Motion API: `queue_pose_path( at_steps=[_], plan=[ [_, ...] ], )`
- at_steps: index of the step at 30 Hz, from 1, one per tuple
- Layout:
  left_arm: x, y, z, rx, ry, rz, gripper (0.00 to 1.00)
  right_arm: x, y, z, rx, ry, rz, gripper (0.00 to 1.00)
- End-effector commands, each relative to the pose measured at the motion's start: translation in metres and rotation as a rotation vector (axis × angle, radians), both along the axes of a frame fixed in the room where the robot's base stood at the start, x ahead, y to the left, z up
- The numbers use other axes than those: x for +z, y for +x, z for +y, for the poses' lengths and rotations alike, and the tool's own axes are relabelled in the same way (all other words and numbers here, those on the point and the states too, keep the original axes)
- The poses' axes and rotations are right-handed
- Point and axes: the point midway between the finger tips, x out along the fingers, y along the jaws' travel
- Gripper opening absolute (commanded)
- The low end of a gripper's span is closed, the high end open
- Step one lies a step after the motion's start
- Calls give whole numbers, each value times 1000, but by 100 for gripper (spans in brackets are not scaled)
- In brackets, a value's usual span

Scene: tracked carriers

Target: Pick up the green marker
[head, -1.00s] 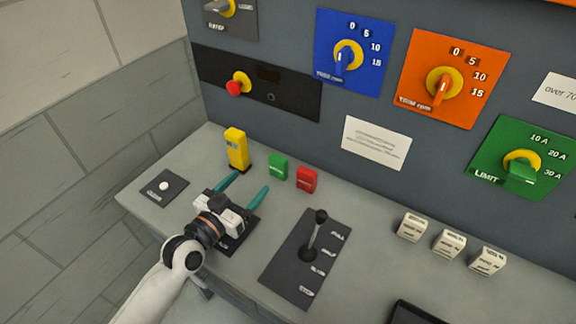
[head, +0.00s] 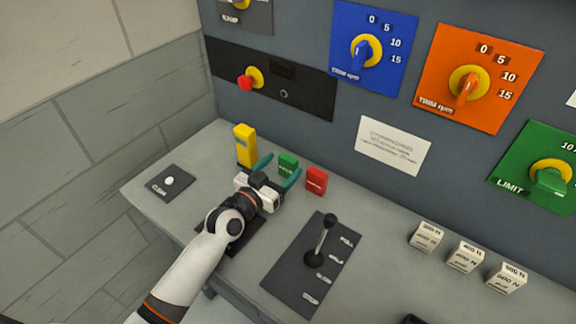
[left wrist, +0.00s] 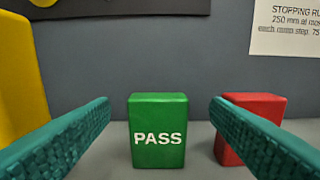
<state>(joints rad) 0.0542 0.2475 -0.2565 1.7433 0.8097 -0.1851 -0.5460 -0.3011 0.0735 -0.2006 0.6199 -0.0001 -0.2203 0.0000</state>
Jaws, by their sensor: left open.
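The green marker (head: 288,164) is a small upright block on the grey console ledge. In the left wrist view the green marker (left wrist: 158,131) reads "PASS" and stands between my two teal fingers, ahead of them, with a gap on each side. My left gripper (head: 279,170) is open and empty, its fingers pointing at the marker. In the head view the near part of the marker's surroundings is partly covered by the gripper. My right gripper is not in view.
A red block (head: 316,181) stands close to the right of the marker, behind the right finger in the wrist view. A taller yellow block (head: 245,145) stands to the left. A lever plate (head: 290,277) lies nearer right. The panel wall rises behind.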

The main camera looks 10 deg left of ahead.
Motion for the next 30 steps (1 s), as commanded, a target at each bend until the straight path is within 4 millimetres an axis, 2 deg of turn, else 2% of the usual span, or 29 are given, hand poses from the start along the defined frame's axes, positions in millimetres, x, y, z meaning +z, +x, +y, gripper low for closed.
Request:
queue_pose_path(
  at_steps=[3, 6, 15, 17, 24, 30],
  plan=[
    [1, 20, -6, 0, -2, -2, 71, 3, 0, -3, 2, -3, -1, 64],
    [0, 31, -10, 0, -2, -1, 71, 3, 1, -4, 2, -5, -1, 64],
    [-1, 36, -13, 0, 0, 0, 71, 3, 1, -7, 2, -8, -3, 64],
    [-1, 36, -13, 0, 0, 0, 63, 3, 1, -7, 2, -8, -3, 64],
    [-1, 36, -13, 0, 0, 0, 23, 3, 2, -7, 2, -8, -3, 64],
    [0, 36, -13, 0, 0, -1, 22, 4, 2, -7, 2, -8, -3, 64]
  ],
)
